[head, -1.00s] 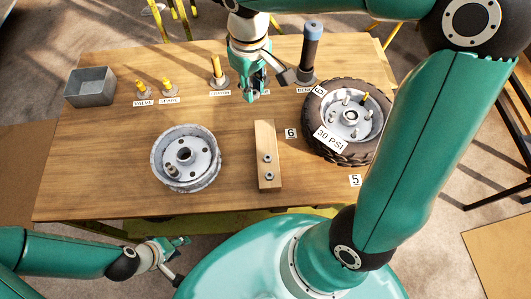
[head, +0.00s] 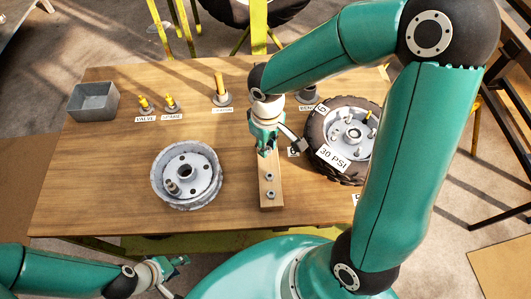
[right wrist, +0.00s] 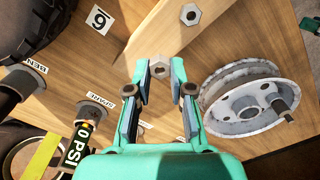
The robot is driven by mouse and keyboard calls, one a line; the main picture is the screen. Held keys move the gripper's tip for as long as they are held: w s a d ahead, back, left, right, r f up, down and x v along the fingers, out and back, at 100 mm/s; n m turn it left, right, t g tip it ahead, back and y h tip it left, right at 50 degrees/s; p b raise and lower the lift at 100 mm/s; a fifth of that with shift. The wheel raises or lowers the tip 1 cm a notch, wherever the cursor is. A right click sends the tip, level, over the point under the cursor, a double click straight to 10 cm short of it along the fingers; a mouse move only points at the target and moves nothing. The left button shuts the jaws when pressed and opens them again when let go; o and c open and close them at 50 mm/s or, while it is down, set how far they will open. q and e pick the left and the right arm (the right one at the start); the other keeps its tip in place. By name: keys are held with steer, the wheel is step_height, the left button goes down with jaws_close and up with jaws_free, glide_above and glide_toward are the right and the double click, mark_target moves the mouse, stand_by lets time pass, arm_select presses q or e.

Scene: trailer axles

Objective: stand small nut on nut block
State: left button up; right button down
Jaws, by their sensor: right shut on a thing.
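The nut block (head: 271,203) is a narrow wooden bar lying on the table, pointing away from me. Two nuts, one (head: 270,178) behind the other (head: 271,194), stand on its near part. My right gripper (head: 266,150) is over the block's far part, pointing down. In the right wrist view its fingertips are shut on a small grey nut (right wrist: 159,68), with one block nut (right wrist: 190,14) beyond. I cannot tell whether the held nut touches the block. My left gripper (head: 178,264) is low at the near left, off the table; its opening is unclear.
A bare hub (head: 186,174) lies left of the block. A tyred wheel (head: 318,130) marked 30 PSI lies to its right, close to my right gripper. Labelled pegs (head: 221,90) and a grey bin (head: 93,102) stand at the back. The table between hub and block is clear.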

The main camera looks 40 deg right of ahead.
mark_target(267, 160)
steer(key=shift+f, duration=2.3)
steer(key=shift+f+b, duration=0.1)
steer(key=shift+b, duration=0.2)
steer(key=c, duration=1)
jaws_free()
step_height(267, 160, up, 11)
steer(key=shift+r+p, duration=0.1)
steer(key=shift+p, duration=0.3)
steer(key=shift+r, duration=0.55)
